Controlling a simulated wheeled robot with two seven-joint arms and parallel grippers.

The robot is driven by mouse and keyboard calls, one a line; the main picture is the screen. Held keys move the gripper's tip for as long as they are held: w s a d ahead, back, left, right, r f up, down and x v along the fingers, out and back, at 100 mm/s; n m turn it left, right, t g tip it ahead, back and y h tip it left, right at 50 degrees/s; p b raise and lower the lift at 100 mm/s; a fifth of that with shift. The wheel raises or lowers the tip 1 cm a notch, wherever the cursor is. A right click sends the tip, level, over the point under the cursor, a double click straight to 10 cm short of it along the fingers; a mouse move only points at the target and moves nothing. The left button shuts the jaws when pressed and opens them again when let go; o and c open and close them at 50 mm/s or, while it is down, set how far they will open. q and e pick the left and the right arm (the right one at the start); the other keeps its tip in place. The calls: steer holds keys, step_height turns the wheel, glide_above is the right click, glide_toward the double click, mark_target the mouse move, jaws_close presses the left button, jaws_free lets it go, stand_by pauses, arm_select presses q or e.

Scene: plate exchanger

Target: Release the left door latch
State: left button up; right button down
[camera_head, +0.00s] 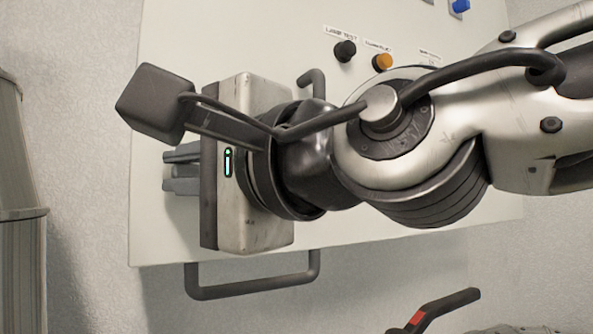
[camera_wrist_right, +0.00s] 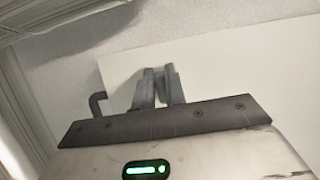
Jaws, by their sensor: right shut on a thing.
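My right gripper (camera_head: 181,171) is in front of a cream panel (camera_head: 240,45), near the panel's left edge, with its fingers pointing left. Its fingers also show in the right wrist view (camera_wrist_right: 159,87), close together against the panel. The gripper is shut on a small part at the panel, which I take to be the left door latch. That part is mostly hidden by the fingers and the gripper body, so its position cannot be read. My left gripper is not in view.
A dark bar handle (camera_head: 250,291) sticks out below the panel. A black button (camera_head: 345,51), an orange button (camera_head: 382,62) and a blue one (camera_head: 459,6) sit above my arm. A black lever with a red band (camera_head: 440,309) is at lower right. A grey column (camera_head: 20,200) stands left.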

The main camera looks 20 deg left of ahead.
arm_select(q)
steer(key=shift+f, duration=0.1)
arm_select(e)
steer(key=c, duration=1.5)
jaws_free()
steer(key=shift+o, duration=0.2)
steer(key=shift+d, duration=0.35)
arm_select(q)
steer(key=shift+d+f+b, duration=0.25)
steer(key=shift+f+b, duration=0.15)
steer(key=shift+b, duration=0.85)
arm_select(e)
steer(key=v, duration=0.7)
steer(key=shift+a, duration=0.15)
